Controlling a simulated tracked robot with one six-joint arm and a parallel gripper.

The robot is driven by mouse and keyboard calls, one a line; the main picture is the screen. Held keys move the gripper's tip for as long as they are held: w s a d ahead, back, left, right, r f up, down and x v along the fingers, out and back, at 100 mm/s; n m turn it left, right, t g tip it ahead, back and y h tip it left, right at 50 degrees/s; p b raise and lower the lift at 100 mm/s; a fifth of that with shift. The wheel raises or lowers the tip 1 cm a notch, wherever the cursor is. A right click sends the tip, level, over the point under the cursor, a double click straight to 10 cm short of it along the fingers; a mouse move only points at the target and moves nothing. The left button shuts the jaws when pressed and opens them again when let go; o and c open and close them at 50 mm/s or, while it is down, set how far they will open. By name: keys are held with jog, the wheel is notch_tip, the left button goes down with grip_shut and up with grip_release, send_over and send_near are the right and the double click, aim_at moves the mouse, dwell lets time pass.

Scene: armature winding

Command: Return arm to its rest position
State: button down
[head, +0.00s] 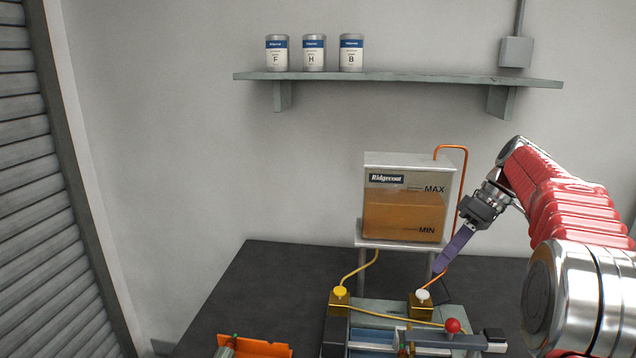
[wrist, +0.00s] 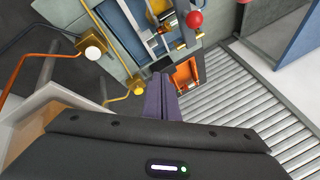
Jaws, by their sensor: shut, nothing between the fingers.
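My gripper (head: 438,268) is at the right in the head view, at the end of my red arm. Its purple fingers point down and left, in front of the right side of the tank stand and above the machine with the yellow and white knobs. In the wrist view the gripper (wrist: 160,78) shows its two purple fingers closed together with nothing between them. My arm is bent, with its elbow high at the right of the head view.
A Ridgecoat tank (head: 405,205) stands on a stand behind the machine (head: 375,312). The machine has a red ball knob (head: 452,326). An orange tray (head: 262,347) is at front left. A shelf (head: 400,77) holds three cans. The dark bench (head: 250,290) is clear at left.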

jog(key=s+a+r+m+t+h, duration=0.15)
jog(key=s+a+m+h, duration=0.3)
jog(key=s+a, duration=0.6)
jog(key=s+f+m+t+h, duration=0.1)
jog(key=s+f, duration=0.3)
jog(key=s, duration=0.4)
jog(key=s+a+f+m+t+h, duration=0.1)
jog(key=s+f+m+t, duration=0.2)
jog(key=s+f, duration=0.2)
jog(key=s, duration=0.3)
jog(key=shift+s+a+f+t, duration=0.2)
jog(key=shift+s+a+t, duration=0.1)
jog(key=shift+s+t, duration=0.1)
jog(key=shift+d+m, duration=0.1)
jog(key=shift+m, duration=0.15)
